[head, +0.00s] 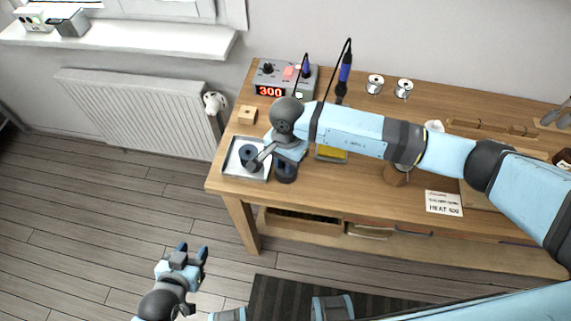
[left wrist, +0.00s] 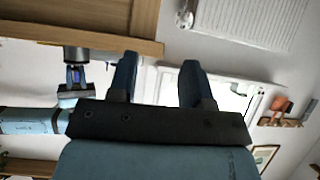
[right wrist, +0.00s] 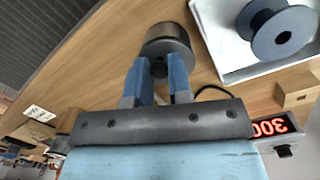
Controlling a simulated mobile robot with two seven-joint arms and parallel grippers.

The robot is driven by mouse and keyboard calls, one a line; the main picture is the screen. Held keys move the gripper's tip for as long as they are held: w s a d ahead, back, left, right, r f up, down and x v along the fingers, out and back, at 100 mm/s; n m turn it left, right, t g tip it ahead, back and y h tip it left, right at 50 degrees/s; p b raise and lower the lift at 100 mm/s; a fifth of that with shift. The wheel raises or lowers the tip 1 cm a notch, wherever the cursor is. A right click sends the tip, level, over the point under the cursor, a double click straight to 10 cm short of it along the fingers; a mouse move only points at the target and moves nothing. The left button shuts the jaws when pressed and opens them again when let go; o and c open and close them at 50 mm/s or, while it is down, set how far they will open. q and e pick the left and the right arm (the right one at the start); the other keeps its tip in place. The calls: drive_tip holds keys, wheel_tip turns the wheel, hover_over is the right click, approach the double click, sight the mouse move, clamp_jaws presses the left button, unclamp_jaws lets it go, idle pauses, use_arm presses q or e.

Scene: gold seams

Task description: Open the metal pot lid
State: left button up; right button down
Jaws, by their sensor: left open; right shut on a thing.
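The metal pot (head: 286,173) is a small dark cylinder on the workbench, just right of the white tray. It also shows in the right wrist view (right wrist: 172,30), with its dark round lid (right wrist: 166,50) facing the camera. My right gripper (head: 288,156) is over the pot, and its blue fingers (right wrist: 160,72) are shut on the lid's small knob. I cannot tell whether there is a gap between lid and pot. My left gripper (head: 192,249) is open and empty, low over the floor in front of the bench, and its spread fingers show in the left wrist view (left wrist: 160,70).
A white tray (head: 230,171) with a dark spool (head: 248,152) stands left of the pot. A wooden block (head: 247,115) and a soldering station (head: 270,80) reading 300 are behind. A paper note (head: 443,203) lies at the right front. My right arm crosses above the bench.

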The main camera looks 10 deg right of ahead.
drive_tip(key=g+b, duration=0.1)
drive_tip(key=b, duration=0.1)
drive_tip(key=w+g+b, duration=0.1)
drive_tip(key=b, duration=0.1)
drive_tip(key=g+y+b, duration=0.1)
drive_tip(key=g, duration=0.1)
drive_tip(key=shift+w+d+r+b, duration=0.25)
drive_tip(key=shift+w+r+b, duration=0.1)
drive_tip(key=shift+r+b, duration=0.05)
drive_tip(key=shift+b, duration=0.35)
use_arm(q)
wheel_tip(320, 180, down, 7)
drive_tip(key=b, duration=0.1)
drive_tip(key=shift+w+d+f+n, duration=0.15)
drive_tip(key=shift+w+f+n, duration=0.05)
drive_tip(key=shift+n, duration=0.1)
use_arm(e)
drive_tip(key=shift+w+d+r+g+y, duration=0.1)
drive_tip(key=shift+w+r+g+y, duration=0.25)
drive_tip(key=shift+g, duration=0.35)
use_arm(q)
drive_tip(key=shift+r, duration=0.1)
use_arm(e)
drive_tip(key=shift+r, duration=0.1)
